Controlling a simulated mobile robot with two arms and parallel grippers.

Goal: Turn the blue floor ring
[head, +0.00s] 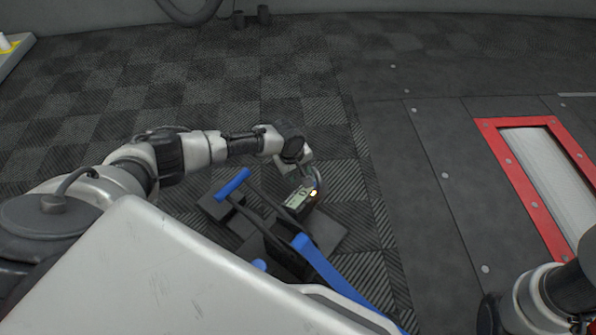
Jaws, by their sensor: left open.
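Blue parts show on the dark floor around my left gripper. The blue floor ring (332,272) shows mainly as a long blue bar running down to the right until my white body covers it. A short blue piece (232,184) lies up and left of the bar, and a small blue bit (259,265) shows at the edge of my body. I cannot see a full round outline. My left gripper (257,222) is open, low down among these blue parts. Whether it touches them I cannot tell. My right gripper is out of view; only part of that arm shows at lower right.
The ribbed tile floor (200,90) beyond my left arm is clear. A hose (190,15) lies at the back.

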